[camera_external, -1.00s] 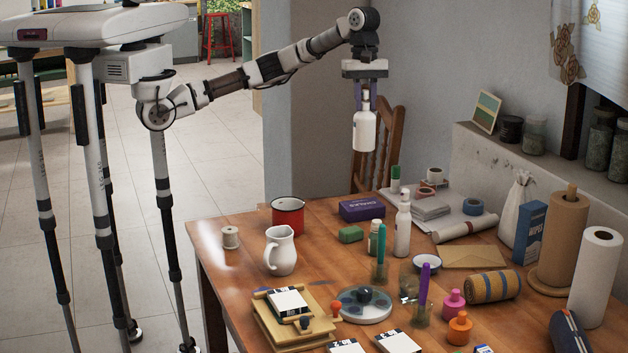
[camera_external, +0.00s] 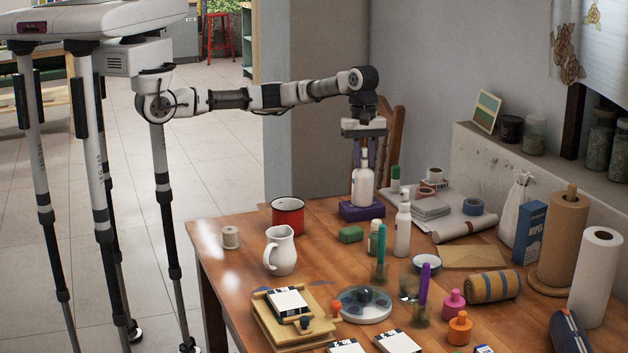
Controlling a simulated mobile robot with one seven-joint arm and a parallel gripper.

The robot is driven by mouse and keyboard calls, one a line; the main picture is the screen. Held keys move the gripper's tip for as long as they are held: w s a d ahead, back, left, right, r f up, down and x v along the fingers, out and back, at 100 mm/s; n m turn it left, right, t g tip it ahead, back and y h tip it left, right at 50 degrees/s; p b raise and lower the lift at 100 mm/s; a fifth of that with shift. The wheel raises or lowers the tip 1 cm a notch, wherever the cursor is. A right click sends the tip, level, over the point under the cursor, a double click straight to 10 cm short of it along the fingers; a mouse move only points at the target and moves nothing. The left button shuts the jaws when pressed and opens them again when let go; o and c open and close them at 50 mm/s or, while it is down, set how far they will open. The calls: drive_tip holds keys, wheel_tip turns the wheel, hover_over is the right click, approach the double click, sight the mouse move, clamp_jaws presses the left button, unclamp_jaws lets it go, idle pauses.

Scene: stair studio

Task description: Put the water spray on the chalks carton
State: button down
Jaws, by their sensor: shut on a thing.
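The water spray (camera_external: 363,187) is a white bottle, upright, with its top between the fingers of my gripper (camera_external: 364,152). My gripper points straight down and is shut on the bottle's top. The purple chalks carton (camera_external: 361,212) lies flat near the back of the wooden table. The bottle's base is at the carton's top face, and it looks to be touching or just above it; I cannot tell which. The bottle hides part of the carton's top.
A second white bottle (camera_external: 402,229) stands right of the carton. A green block (camera_external: 351,235) lies in front, and a red mug (camera_external: 288,216) stands to the left. A chair (camera_external: 393,132) is behind the table.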

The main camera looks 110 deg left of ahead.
drive_tip(key=shift+f, duration=0.1)
drive_tip(key=c, duration=1.2)
unclamp_jaws()
